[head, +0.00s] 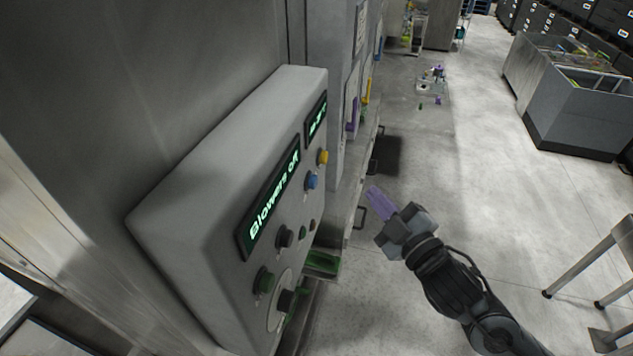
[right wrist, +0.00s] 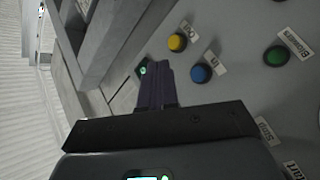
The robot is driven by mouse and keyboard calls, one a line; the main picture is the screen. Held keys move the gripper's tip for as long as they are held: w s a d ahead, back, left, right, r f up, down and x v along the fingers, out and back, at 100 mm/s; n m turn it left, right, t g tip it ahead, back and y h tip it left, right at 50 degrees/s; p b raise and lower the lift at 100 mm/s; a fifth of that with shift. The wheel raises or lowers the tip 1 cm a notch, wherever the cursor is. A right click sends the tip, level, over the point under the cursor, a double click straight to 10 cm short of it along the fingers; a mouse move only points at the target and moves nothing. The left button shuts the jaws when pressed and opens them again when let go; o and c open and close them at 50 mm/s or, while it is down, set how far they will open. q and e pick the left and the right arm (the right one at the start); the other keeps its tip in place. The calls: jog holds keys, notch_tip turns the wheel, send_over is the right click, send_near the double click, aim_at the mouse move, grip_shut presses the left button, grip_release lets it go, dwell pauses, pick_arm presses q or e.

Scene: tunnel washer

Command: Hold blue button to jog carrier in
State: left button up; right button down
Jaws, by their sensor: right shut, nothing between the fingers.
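The blue button (head: 312,181) is on the front of a grey control box, just below a yellow button (head: 323,157). In the right wrist view the blue button (right wrist: 201,73) lies just right of my purple fingertips, with the yellow button (right wrist: 177,42) above it. My right gripper (head: 380,202) is shut and empty. In the head view it stands to the right of the blue button, apart from the box, its fingers pointing up and left toward the panel. My left gripper is not in view.
The control box (head: 213,150) has a display reading "Blowers off" (head: 270,200) and several dark and green knobs or buttons. A green button (right wrist: 276,56) shows in the right wrist view. Grey bins (head: 570,110) stand at right. The floor (head: 470,200) between is largely clear.

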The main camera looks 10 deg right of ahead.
aim_at(314, 182)
jog(key=w+a+b, duration=0.2)
jog(key=w+a, duration=0.2)
jog(key=a, duration=0.3)
dwell(0.4)
dwell(0.6)
dwell(0.7)
dwell(0.6)
jog(key=shift+w+a, duration=0.15)
jog(key=shift+a, duration=0.2)
dwell(0.5)
